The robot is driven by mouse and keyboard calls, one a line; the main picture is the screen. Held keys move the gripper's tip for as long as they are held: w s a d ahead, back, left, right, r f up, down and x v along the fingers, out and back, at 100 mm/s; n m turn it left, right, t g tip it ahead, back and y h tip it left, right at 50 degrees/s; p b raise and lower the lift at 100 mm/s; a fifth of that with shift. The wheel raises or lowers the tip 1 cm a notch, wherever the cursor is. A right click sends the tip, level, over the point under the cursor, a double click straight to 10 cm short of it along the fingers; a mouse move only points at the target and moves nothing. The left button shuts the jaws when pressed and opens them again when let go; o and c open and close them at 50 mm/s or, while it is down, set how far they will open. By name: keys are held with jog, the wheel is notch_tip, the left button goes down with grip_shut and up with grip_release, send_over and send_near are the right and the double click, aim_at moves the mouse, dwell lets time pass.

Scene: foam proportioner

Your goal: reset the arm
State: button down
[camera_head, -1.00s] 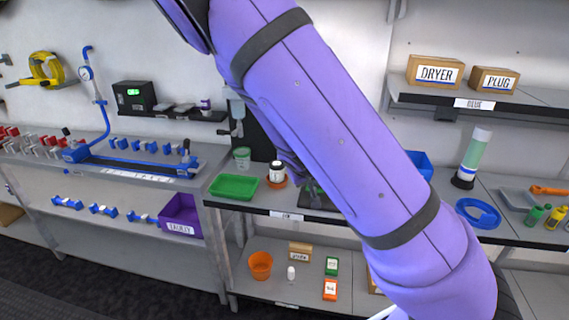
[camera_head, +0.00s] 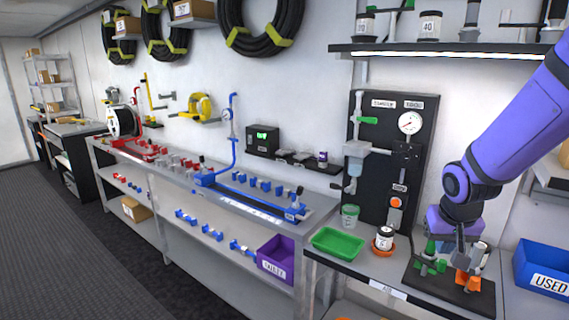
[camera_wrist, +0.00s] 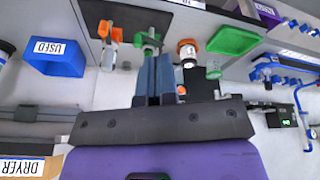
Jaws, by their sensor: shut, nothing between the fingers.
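My purple arm reaches in from the right in the head view. My gripper (camera_head: 461,238) points down above the dark base plate (camera_head: 440,290) that carries a green-handled fitting (camera_head: 430,262) and an orange-handled fitting (camera_head: 470,280). The wrist view shows my gripper (camera_wrist: 155,62) with its two blue-grey fingers together and nothing between them. The green fitting (camera_wrist: 148,42) and orange fitting (camera_wrist: 108,40) lie just beyond the fingertips there. Whether the fingers touch either fitting is hard to tell.
A jar in an orange dish (camera_head: 384,242) and a green tray (camera_head: 338,242) stand left of the plate. A blue USED bin (camera_head: 543,270) is to the right. A panel with a gauge (camera_head: 409,123) rises behind, below a shelf (camera_head: 440,52).

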jog(key=s+a+r+n+t, duration=0.1)
jog(key=s+a+r, duration=0.1)
jog(key=s+r, duration=0.6)
jog(key=s+a+r+n+t+y, duration=0.1)
jog(key=s+r, duration=0.8)
jog(key=s, duration=0.3)
jog(key=shift+a, duration=0.4)
